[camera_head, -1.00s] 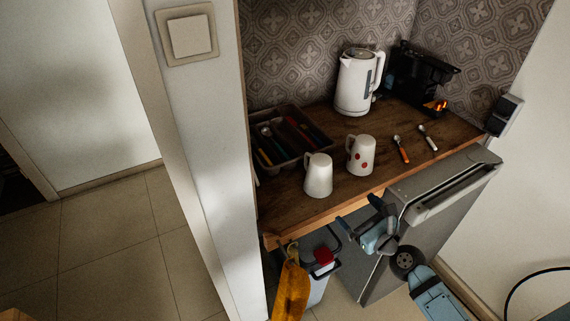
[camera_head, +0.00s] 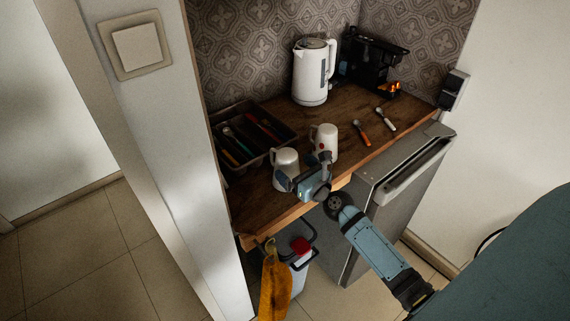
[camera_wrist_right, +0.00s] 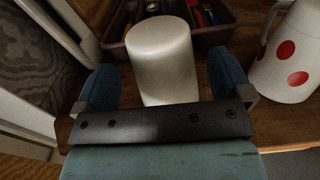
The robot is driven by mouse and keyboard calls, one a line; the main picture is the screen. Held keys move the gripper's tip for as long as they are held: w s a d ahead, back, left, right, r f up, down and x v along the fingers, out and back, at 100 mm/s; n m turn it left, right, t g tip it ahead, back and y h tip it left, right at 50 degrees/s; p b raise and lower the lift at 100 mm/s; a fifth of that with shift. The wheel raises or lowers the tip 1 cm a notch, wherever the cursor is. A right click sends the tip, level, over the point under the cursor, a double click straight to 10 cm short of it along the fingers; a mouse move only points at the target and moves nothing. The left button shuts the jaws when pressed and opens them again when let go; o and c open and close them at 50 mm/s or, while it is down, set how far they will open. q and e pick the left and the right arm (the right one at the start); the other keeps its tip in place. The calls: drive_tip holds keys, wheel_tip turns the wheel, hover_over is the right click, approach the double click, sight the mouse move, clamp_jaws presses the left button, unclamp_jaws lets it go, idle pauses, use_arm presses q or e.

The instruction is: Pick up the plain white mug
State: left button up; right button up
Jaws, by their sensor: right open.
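The plain white mug (camera_head: 284,160) stands upside down on the wooden counter near its front edge, partly hidden by my right gripper in the head view. In the right wrist view the mug (camera_wrist_right: 162,58) lies between the two blue fingers of my open right gripper (camera_wrist_right: 162,85). I cannot tell whether either finger touches it. A second white mug with red dots (camera_head: 325,138) stands to the right and slightly behind; it also shows in the right wrist view (camera_wrist_right: 291,58). My left gripper is not in view.
A dark cutlery tray (camera_head: 282,127) is behind and left of the mugs. A wall edge (camera_head: 190,150) borders the left.

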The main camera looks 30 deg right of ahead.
sight(287, 160)
drive_tip(key=w, duration=0.4)
drive_tip(key=shift+a+f, duration=0.1)
drive_tip(key=c, duration=1.2)
